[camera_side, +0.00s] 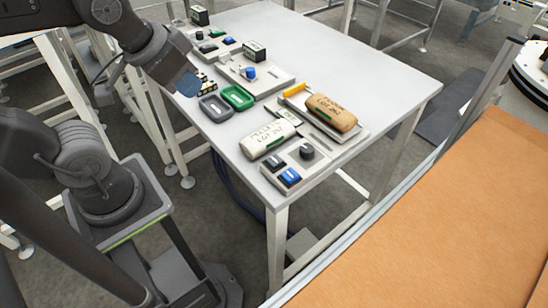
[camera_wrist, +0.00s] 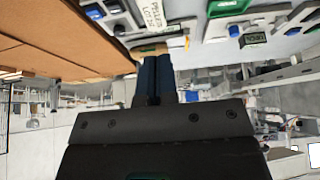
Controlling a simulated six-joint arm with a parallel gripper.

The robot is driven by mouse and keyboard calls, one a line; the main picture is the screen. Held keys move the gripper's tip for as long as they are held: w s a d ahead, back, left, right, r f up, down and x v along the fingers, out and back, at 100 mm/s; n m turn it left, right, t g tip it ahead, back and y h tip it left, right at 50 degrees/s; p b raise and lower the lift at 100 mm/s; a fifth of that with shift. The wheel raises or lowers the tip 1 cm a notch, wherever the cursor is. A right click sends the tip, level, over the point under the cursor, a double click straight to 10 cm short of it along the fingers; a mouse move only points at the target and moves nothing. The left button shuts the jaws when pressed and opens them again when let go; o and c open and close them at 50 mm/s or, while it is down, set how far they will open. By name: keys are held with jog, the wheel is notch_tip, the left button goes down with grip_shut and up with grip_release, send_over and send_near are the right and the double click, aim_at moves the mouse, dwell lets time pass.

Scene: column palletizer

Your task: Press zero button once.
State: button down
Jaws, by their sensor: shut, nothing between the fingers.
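My gripper (camera_side: 188,84) is in the air over the far-left edge of the white table (camera_side: 395,85), its blue fingertips shut and empty. The shut fingers also show in the wrist view (camera_wrist: 154,75). A far panel (camera_side: 222,48) has another blue button (camera_side: 229,41) and a dark knob (camera_side: 200,35). I cannot read which button is zero. The gripper is apart from both panels.
The right part of the table is clear.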

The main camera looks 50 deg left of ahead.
jog(key=n+t+y, duration=0.1)
jog(key=n+t, duration=0.3)
jog(key=n, duration=2.4)
send_over(275, 162)
notch_tip(275, 162, down, 5)
jog(key=shift+f, duration=0.2)
jog(key=shift+f, duration=4.45)
jog(key=shift+f, duration=0.1)
